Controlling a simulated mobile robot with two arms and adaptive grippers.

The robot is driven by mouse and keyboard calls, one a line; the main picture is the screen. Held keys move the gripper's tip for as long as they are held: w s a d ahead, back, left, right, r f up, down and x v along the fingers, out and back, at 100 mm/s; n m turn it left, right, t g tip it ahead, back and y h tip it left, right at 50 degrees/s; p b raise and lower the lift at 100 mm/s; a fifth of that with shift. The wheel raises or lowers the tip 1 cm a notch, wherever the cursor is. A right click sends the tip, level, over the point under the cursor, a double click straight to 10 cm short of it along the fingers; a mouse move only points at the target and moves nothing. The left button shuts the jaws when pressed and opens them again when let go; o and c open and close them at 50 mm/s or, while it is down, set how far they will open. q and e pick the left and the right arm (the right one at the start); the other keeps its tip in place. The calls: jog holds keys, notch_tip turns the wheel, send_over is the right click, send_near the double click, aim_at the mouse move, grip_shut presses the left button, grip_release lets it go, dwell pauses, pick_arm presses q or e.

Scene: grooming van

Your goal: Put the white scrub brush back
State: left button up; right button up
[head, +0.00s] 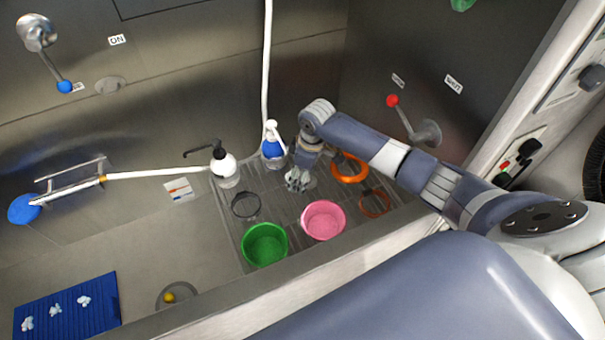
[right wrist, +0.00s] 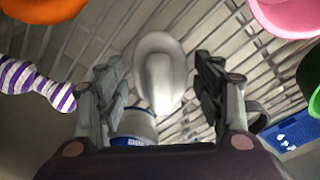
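A white, rounded object that looks like the scrub brush (right wrist: 160,72) lies over the slatted rack in the right wrist view. It sits between the fingers of my right gripper (right wrist: 160,95), with a gap on either side. In the head view my right gripper (head: 298,182) points down at the rack between the blue-and-white bottle and the pink bowl. It is open. There the brush is mostly hidden by the fingers and cannot be made out clearly. My left gripper is not in view.
On the rack (head: 277,192) are a green bowl (head: 265,245), pink bowl (head: 323,220), orange bowl (head: 349,168), black ring (head: 245,205), white pump bottle (head: 224,168) and blue-and-white bottle (head: 272,148). A purple-striped item (right wrist: 40,84) lies nearby. A blue mat (head: 67,308) is front left.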

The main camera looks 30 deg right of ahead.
dwell(0.3)
notch_tip(320, 180, up, 12)
jog(key=s+d+b, duration=0.1)
jog(key=shift+s+r, duration=0.15)
jog(key=shift+d, duration=0.1)
dwell(0.5)
